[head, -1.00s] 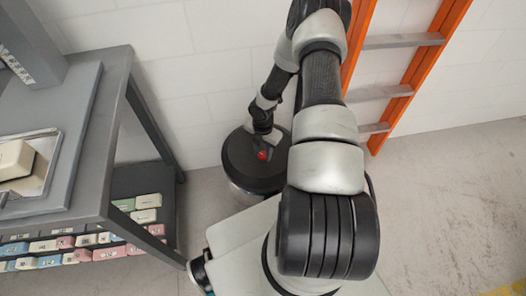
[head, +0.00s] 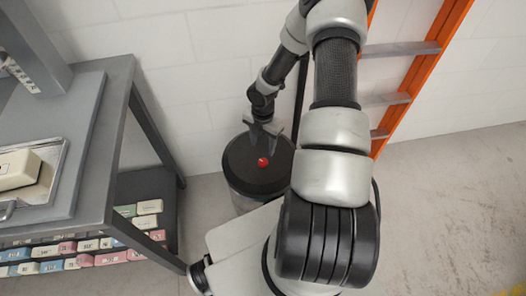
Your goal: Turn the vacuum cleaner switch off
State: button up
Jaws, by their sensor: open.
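The vacuum cleaner (head: 240,178) stands on the floor by the wall, a drum with a round black lid and a silvery side. Its switch (head: 263,161) is a small red knob on top of the lid. Its on or off position is too small to tell. My gripper (head: 266,136) is open and points down over the back part of the lid, just behind the red switch in the picture. The fingers are apart with nothing between them. I cannot tell whether they touch the lid. My arm hides the right edge of the vacuum cleaner.
A grey bench (head: 92,195) stands at left, with a press, a tray (head: 63,150) holding a pale foam block (head: 18,168), and a lower shelf of several coloured blocks. An orange ladder (head: 440,45) leans on the wall at right. The floor (head: 450,200) at right is clear.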

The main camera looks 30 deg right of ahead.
notch_tip(320, 180, up, 8)
jog(key=p, duration=0.1)
jog(key=shift+f, duration=0.2)
dwell(0.3)
